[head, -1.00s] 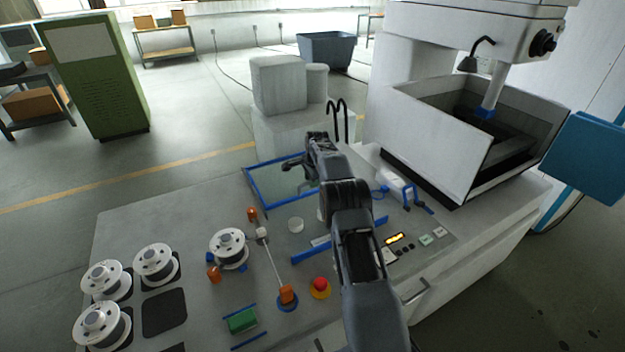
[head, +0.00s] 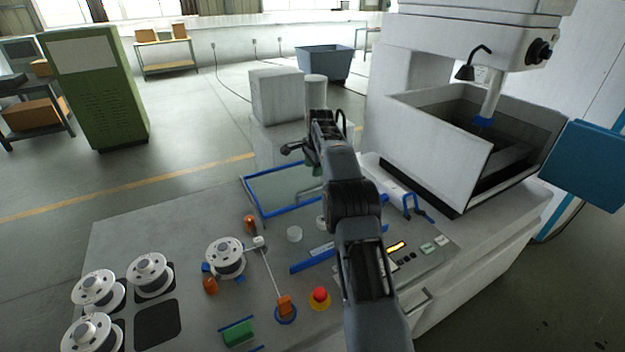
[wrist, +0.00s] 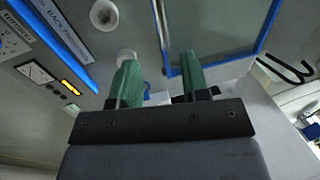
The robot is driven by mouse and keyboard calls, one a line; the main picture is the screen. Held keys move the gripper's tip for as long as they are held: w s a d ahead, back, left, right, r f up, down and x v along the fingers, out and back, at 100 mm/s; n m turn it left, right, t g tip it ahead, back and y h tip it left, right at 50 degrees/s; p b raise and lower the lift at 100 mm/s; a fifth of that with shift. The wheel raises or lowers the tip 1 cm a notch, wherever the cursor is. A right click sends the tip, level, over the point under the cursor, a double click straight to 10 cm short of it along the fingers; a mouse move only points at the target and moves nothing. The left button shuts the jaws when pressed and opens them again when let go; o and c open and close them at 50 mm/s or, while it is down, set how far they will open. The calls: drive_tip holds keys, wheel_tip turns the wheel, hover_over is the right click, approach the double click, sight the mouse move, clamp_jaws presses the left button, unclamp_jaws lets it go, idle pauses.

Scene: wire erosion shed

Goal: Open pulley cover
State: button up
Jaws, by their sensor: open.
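The pulley cover appears to be the clear panel with a blue frame (head: 262,212) on the machine's deck. It looks flat and closed in the head view, its right part hidden behind my arm. In the wrist view its blue edge (wrist: 267,28) and glass show at top right. A pale narrow bar (wrist: 160,30) runs along the panel's near side, close to the fingers. My gripper (head: 315,171) is above the panel's right side. Its green fingers (wrist: 158,65) are apart with nothing clearly between them; I cannot tell whether they touch the bar.
Wire spools (head: 225,258) stand on the deck at left. Pale boxes (head: 276,96) stand behind.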

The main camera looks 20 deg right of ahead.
drive_tip(key=shift+s+d+r, duration=0.1)
drive_tip(key=shift+s+r, duration=0.05)
drive_tip(key=shift+r, duration=0.7)
drive_tip(key=shift+s+r, duration=0.15)
drive_tip(key=shift+r, duration=0.65)
